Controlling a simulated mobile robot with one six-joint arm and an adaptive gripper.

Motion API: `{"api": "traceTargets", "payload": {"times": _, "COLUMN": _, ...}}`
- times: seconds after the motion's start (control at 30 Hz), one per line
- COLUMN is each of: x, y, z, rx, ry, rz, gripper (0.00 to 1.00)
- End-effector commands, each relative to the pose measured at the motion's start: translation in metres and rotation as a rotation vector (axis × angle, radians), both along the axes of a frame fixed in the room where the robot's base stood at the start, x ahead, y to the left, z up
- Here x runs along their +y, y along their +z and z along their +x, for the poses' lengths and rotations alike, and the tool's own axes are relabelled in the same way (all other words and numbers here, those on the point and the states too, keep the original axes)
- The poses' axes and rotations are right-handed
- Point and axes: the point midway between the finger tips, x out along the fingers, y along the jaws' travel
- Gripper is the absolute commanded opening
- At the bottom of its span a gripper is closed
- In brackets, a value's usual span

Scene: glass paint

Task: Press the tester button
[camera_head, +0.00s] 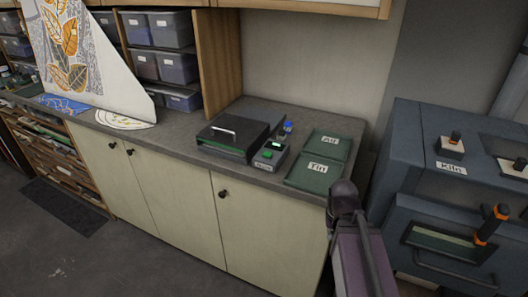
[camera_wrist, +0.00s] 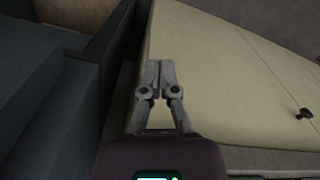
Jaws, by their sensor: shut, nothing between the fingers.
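The tester (camera_head: 270,156) is a small grey box on the counter with a lit green display on top. A green button (camera_head: 267,154) shows on its upper face below the display. My gripper (camera_wrist: 160,66) is shut and empty in the wrist view. It is in front of a pale cabinet door, away from the tester. The tester is not in the wrist view. In the head view my arm (camera_head: 355,240) rises at the lower right, in front of the counter's right end; the fingertips do not show there.
A black box with a handle (camera_head: 233,135) stands left of the tester. Green mats labelled Tin (camera_head: 316,172) and Ad-something (camera_head: 331,145) lie to its right. A blue-capped bottle (camera_head: 287,127) is behind it. The kiln (camera_head: 450,215) stands right of the counter. A cabinet knob (camera_wrist: 305,114) shows in the wrist view.

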Motion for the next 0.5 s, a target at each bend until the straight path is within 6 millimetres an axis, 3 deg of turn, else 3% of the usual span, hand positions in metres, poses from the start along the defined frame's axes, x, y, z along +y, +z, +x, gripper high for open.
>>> {"api": "traceTargets", "payload": {"times": 0.5, "x": 0.0011, "y": 0.0056, "z": 0.0034, "rx": -0.004, "ry": 0.000, "rz": -0.006, "gripper": 0.00}}
